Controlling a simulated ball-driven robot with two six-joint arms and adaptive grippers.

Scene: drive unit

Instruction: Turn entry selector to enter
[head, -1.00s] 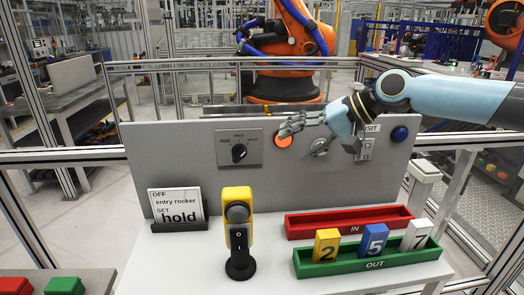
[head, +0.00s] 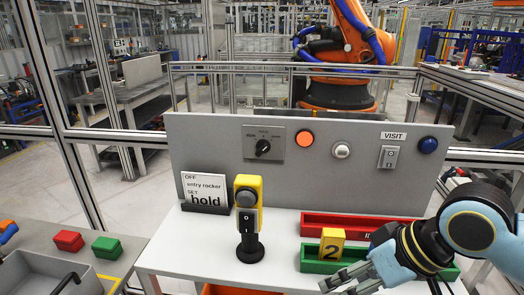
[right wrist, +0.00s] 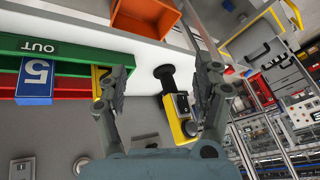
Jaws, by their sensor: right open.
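The selector is a black rotary knob (head: 263,147) on a grey plate, upper left of the centre of the grey panel (head: 215,135). Its pointer tilts up to the right; the plate's labels are too small to read surely. My right gripper (head: 352,279) is low at the front right, in front of the green OUT tray (head: 312,266), well below and to the right of the knob. In the right wrist view its fingers (right wrist: 162,95) are spread and empty, with the yellow switch unit (right wrist: 172,122) showing beyond them. My left gripper is out of view.
An orange button (head: 304,139), a white button (head: 341,151), a VISIT rocker (head: 389,157) and a blue button (head: 428,145) line the panel. A hold sign (head: 205,190) and the yellow unit (head: 249,189) stand below the knob. A red tray (head: 320,221) lies behind the green one.

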